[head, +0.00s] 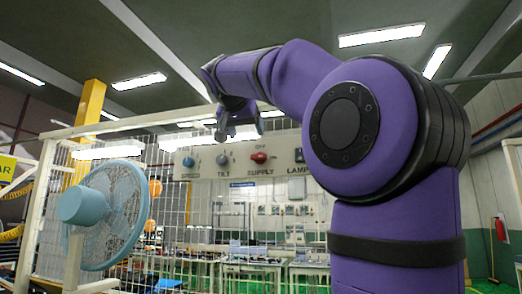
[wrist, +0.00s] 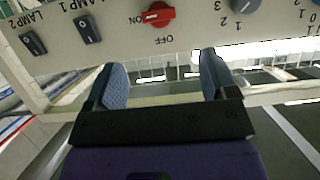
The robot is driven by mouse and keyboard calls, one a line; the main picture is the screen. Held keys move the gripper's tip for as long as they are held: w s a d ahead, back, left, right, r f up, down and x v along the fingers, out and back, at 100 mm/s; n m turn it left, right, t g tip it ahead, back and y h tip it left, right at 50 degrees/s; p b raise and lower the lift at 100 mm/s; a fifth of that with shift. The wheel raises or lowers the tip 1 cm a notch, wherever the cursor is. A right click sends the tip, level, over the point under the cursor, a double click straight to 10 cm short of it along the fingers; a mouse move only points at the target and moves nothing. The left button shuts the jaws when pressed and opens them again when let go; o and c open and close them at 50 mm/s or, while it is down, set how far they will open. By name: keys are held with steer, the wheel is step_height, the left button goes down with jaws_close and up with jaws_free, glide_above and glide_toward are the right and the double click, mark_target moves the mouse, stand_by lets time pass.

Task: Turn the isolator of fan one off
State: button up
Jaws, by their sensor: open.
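A light panel (head: 228,166) hangs on the mesh fence. Its red rotary switch (head: 259,157), labelled SUPPLY with OFF above it, sits right of the TILT knob. In the upside-down wrist view the red switch (wrist: 158,14) lies at the top, its pale mark towards ON on the left; OFF is printed below it. My gripper (head: 241,133) is open and empty, in front of the panel's upper edge. In the wrist view my gripper (wrist: 160,62) has its fingers apart, with the switch beyond their tips, not touched.
The SPEED knob (head: 188,161) and TILT knob (head: 222,160) are left of the red switch. A black lamp switch (head: 299,155) is right of it; two lamp switches show in the wrist view (wrist: 88,29). A blue fan (head: 110,213) stands at left by the mesh fence (head: 215,205).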

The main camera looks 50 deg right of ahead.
mark_target(258, 154)
steer(key=x, duration=1)
steer(key=shift+w+d, duration=0.1)
steer(key=shift+d, duration=0.3)
steer(key=c, duration=0.9)
